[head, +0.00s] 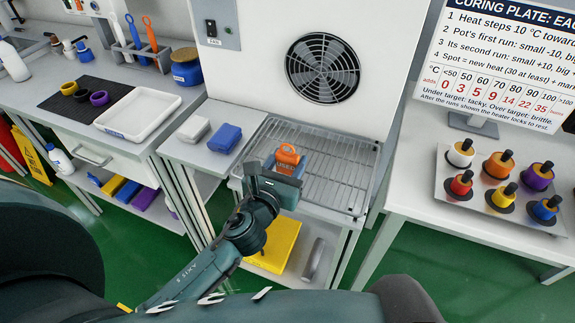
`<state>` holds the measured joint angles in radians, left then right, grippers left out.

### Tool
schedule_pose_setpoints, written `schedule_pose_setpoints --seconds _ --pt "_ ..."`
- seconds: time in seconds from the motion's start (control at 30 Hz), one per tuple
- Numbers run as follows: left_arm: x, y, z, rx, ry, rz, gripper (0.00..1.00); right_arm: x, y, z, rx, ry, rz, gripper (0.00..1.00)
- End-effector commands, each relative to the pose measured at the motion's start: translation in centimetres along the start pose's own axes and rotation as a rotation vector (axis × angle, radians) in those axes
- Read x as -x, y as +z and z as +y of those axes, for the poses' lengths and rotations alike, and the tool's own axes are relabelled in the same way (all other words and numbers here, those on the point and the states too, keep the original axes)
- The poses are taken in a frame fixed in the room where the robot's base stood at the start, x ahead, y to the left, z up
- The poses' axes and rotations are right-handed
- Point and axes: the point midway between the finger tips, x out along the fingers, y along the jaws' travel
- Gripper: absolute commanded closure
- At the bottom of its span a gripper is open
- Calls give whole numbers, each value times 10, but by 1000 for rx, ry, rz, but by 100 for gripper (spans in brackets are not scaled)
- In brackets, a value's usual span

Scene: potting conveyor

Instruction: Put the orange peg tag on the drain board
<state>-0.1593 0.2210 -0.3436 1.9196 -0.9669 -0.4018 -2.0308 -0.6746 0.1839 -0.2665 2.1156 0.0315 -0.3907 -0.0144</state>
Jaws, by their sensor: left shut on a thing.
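The orange peg tag (288,154) has a loop-shaped top and a small block below it with marks too small to read. My left gripper (284,168) is shut on it, and the fingers hide part of its lower end. The tag shows over the front left part of a slatted metal rack (340,172) below a fan. I cannot tell whether it touches the rack. The rack looks like the drain board and its right part is bare. My right gripper is not in view.
Further left are a white tray (130,113) and a black mat (69,106) with rings. Several coloured pots stand on a plate (468,205) at right.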

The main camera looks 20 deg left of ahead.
Motion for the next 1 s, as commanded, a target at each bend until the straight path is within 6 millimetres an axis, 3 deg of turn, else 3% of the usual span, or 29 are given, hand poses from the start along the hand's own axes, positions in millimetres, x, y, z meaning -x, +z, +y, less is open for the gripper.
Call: schedule_pose_setpoints --seconds 0.33,0.37,0.6,0.9,1.0 --pt "0 -4 0 -1 -1 -2 77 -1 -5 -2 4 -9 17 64" --pt "0 -3 0 -1 -1 -2 54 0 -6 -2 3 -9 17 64" --pt "0 -2 0 -1 -1 -2 34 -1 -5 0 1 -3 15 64" --pt "0 2 0 0 -1 -2 33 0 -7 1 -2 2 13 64" --pt "10 -1 0 0 -1 0 33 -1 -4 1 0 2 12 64"
